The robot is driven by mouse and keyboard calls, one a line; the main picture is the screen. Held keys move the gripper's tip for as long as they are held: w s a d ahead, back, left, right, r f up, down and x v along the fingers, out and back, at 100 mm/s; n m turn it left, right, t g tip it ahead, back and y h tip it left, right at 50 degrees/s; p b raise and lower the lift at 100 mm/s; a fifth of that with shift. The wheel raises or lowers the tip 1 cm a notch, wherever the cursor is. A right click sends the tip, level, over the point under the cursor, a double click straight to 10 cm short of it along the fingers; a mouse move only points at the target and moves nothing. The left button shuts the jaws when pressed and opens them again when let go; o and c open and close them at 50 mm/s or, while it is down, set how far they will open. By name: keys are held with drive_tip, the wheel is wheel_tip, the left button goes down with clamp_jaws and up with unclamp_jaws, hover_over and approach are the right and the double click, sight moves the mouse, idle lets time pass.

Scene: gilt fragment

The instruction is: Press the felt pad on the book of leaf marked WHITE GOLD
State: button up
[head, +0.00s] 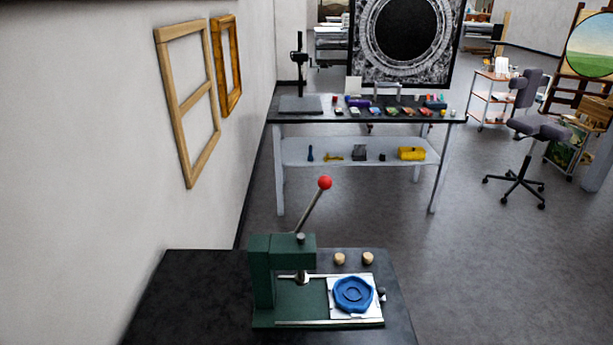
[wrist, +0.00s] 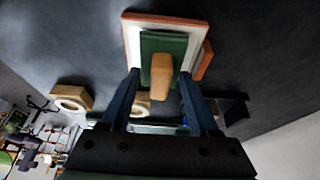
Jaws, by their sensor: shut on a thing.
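My gripper (wrist: 160,76) shows in the wrist view, its two blue fingers closed on a felt pad (wrist: 150,45), a green block with a wooden handle (wrist: 161,82). The pad is in front of a white square leaf with a reddish-orange border (wrist: 131,30), which looks like a book of leaf. The pad covers the middle of the leaf; I cannot tell whether they touch. No marking is readable, so I cannot tell whether it is WHITE GOLD. Neither my gripper nor the pad can be made out in the head view.
In the wrist view, another reddish piece (wrist: 208,62) lies beside the book, and a wooden block with a round opening (wrist: 72,98) is at left.

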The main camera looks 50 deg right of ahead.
drive_tip(key=shift+f+b, duration=0.3)
drive_tip(key=shift+f, duration=0.25)
idle(0.5)
drive_tip(key=shift+s+f, duration=0.1)
idle(1.4)
drive_tip(key=shift+a+p, duration=0.1)
drive_tip(key=shift+p, duration=0.2)
wheel_tip(320, 180, up, 7)
drive_tip(key=p, duration=0.7)
idle(0.5)
